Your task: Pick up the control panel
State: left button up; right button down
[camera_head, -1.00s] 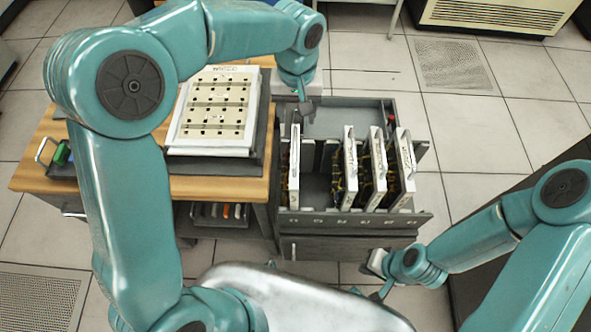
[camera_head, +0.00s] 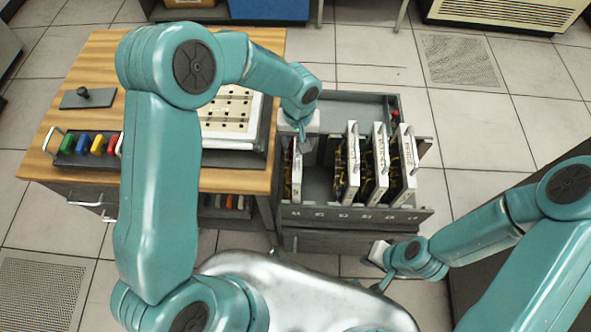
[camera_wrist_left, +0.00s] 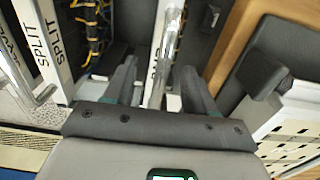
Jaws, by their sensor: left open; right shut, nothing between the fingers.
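A narrow control panel (camera_head: 292,182) with a white edge stands upright at the left end of the grey open drawer (camera_head: 318,215). My left gripper (camera_head: 301,136) is over the top of this panel. In the left wrist view the panel's metal handle (camera_wrist_left: 168,55) runs between the two open fingers of my left gripper (camera_wrist_left: 158,88). I cannot tell whether a finger touches it. Three similar panels (camera_head: 351,165) with white edges, handles and yellow wiring stand further right in the drawer. My right gripper (camera_head: 378,262) is shut and empty in front of the drawer, partly hidden.
A wooden table (camera_head: 225,180) stands left of the drawer. It bears a white slotted board (camera_head: 225,125), a tray with coloured handled items (camera_head: 84,146) and a dark plate with a knob (camera_head: 88,97). A dark surface (camera_head: 470,230) lies at right.

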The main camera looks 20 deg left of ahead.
pick_arm(q)
jog(key=shift+w+f, duration=0.1)
jog(key=shift+f, duration=0.85)
grip_shut()
jog(key=shift+r, duration=0.1)
dwell(0.5)
jog(key=shift+w, duration=0.15)
